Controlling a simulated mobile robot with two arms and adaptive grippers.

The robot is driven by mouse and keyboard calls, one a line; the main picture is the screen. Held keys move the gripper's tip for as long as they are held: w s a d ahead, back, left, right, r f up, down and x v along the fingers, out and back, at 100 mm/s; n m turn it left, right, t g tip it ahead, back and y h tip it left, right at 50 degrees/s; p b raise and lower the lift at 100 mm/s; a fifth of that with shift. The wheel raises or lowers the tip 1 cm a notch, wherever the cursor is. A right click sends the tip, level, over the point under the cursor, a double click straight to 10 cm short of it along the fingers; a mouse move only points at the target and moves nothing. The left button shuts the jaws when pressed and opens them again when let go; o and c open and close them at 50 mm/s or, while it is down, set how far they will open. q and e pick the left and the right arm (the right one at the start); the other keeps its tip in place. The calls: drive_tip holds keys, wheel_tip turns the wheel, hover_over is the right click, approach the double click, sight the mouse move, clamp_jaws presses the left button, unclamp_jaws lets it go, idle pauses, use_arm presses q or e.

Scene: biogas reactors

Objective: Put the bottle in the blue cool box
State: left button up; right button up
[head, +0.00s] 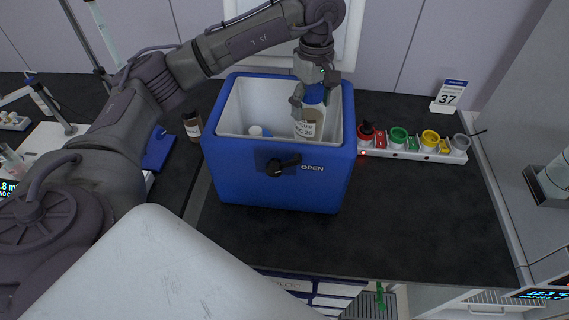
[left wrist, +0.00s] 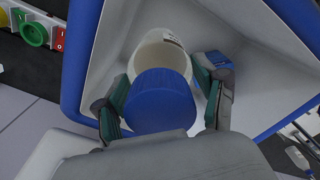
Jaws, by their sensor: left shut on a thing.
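The blue cool box (head: 225,170) stands open on the dark bench in the head view, its white inside showing. The bottle (head: 308,123) has a blue cap and a pale label. My left gripper (head: 314,92) is shut on the bottle at its cap end and holds it upright within the box opening, toward the right side. In the left wrist view the bottle's blue cap (left wrist: 160,100) sits between the two fingers, with the white box wall (left wrist: 100,50) around it. Whether the bottle's base touches the box floor is hidden. My right gripper is not in view.
A small white item with a blue part (head: 256,131) lies inside the box at the left. A brown bottle (head: 192,125) stands left of the box. The bench front right is clear.

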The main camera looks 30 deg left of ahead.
sight(307, 139)
use_arm(q)
wheel_tip(307, 139, down, 10)
drive_tip(key=p, duration=0.3)
drive_tip(key=shift+f, duration=0.5)
drive_tip(key=shift+f, duration=0.1)
drive_tip(key=shift+f, duration=0.15)
drive_tip(key=o, duration=1.7)
